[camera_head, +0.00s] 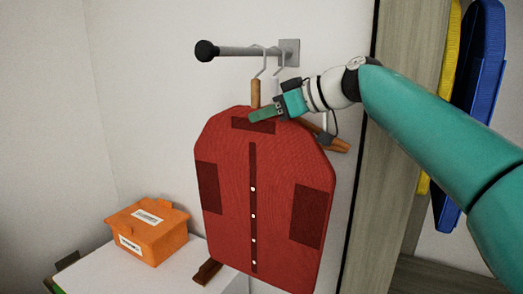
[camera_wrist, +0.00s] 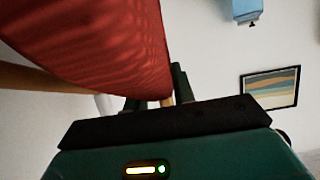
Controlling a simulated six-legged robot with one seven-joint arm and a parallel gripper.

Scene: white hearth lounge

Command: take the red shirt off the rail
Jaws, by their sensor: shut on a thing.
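The red shirt (camera_head: 270,190) hangs front-on below the short wall rail (camera_head: 238,51), with white buttons and darker patches. Its wooden hanger neck (camera_head: 255,93) rises above the collar to a pale hook (camera_head: 262,60), which reaches up to the rail and appears to be over it. My gripper (camera_head: 262,115) comes from the right at collar height. In the wrist view, its fingers (camera_wrist: 157,97) close around a wooden piece of the hanger (camera_wrist: 171,101), beside the red cloth (camera_wrist: 100,40). The shirt and gripper partly hide the grip.
A second hook (camera_head: 280,62) hangs right beside the first, with a bare wooden hanger (camera_head: 330,138) behind my gripper. An orange box (camera_head: 148,231) stands on a white surface (camera_head: 125,278) at lower left. Blue (camera_head: 480,100) and yellow boards are at right.

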